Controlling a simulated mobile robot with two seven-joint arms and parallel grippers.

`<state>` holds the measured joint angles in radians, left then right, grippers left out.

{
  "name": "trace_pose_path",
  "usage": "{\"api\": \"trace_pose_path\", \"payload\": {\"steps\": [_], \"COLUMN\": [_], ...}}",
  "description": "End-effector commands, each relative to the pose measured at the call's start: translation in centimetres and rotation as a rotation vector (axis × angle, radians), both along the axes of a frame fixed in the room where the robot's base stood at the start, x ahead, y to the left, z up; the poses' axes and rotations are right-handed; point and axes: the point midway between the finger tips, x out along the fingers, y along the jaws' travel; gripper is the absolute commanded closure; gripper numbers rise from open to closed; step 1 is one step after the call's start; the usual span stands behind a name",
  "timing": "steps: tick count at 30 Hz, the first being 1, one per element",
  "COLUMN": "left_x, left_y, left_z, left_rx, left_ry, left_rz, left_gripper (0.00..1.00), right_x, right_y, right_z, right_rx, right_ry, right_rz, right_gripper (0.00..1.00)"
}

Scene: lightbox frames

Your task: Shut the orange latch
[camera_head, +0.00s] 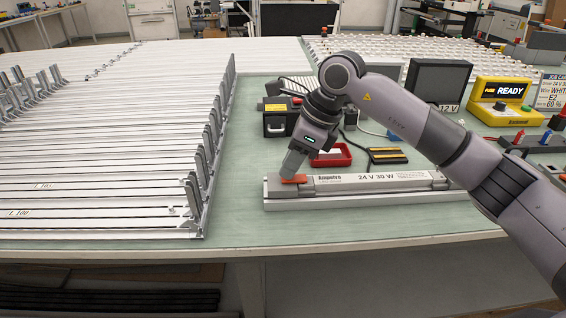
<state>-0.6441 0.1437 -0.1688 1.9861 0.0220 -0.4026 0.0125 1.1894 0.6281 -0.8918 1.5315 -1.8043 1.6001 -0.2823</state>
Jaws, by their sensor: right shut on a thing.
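The orange latch (297,179) is a small tab at the left end of a white and grey unit (345,183) marked "24 V 30 W". The unit lies in a long white frame (300,204) near the table's front. My right gripper (291,174) points down at this end of the unit, with its tips at the latch. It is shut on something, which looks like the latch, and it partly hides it. I cannot tell whether the latch lies fully flat. My left gripper is not in view.
A rack of long white frames (95,150) fills the left of the table. Behind the unit stand a black box (277,121), a red tray (331,156), a dark screen (438,81) and a yellow "READY" device (501,98). Green table surface (236,215) is clear left of the unit.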

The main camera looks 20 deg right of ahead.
Motion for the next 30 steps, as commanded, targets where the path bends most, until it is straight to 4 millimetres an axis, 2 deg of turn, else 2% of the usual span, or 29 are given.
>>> {"api": "trace_pose_path", "payload": {"steps": [5, 6, 8, 19, 30], "left_x": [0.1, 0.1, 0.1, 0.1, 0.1], "left_y": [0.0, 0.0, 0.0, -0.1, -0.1], "left_z": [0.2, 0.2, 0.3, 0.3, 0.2], "left_rx": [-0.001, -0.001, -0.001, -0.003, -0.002], "left_ry": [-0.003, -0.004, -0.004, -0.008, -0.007], "left_rz": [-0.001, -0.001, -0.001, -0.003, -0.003], "left_gripper": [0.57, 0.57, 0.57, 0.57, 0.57], "right_x": [0.0, 0.0, 0.0, 0.0, -1.1], "right_y": [-0.5, -0.5, -0.5, -0.5, -2.4], "right_z": [0.0, 0.0, 0.0, 0.5, 5.6], "right_rx": [-0.011, -0.012, -0.011, -0.008, -0.01], "right_ry": [0.004, 0.005, 0.005, 0.001, 0.001], "right_rz": [-0.007, -0.008, -0.008, -0.006, -0.007], "right_gripper": [1.0, 0.75, 0.56, 0.56, 0.56]}}
